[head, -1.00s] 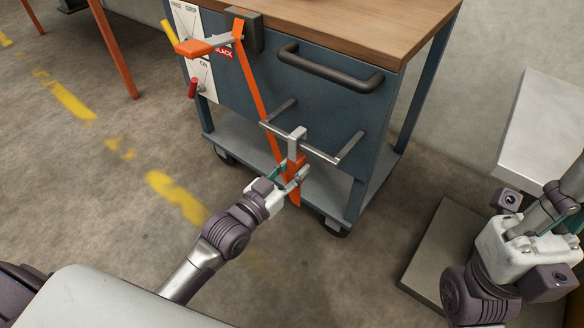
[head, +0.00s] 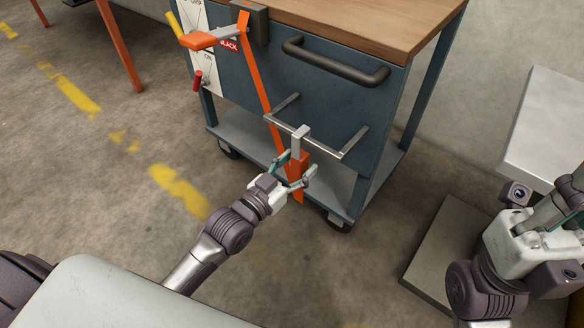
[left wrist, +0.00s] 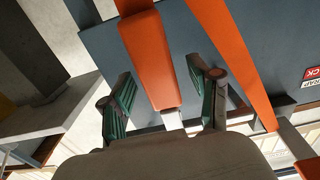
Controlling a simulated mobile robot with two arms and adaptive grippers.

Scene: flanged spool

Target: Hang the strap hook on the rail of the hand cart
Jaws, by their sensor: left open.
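The strap hook has an orange body (head: 299,163) and a grey metal hook (head: 301,140) that stands up at the rail (head: 320,147) of the blue hand cart (head: 335,105). The metal hook overlaps the rail's front bar; whether it bears on it is hard to tell. My left gripper (head: 296,171) is open around the orange body, one finger on each side. In the left wrist view the orange body (left wrist: 150,55) lies between the spread fingers (left wrist: 162,85) with gaps both sides. My right arm's wrist shows at the right edge; its fingers are unclear.
An orange strap (head: 259,85) runs down from a grey bracket (head: 251,22) on the cart. A black handle (head: 335,65) sits above the rail. An orange lever (head: 200,40) and a red one (head: 197,80) stick out at left.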

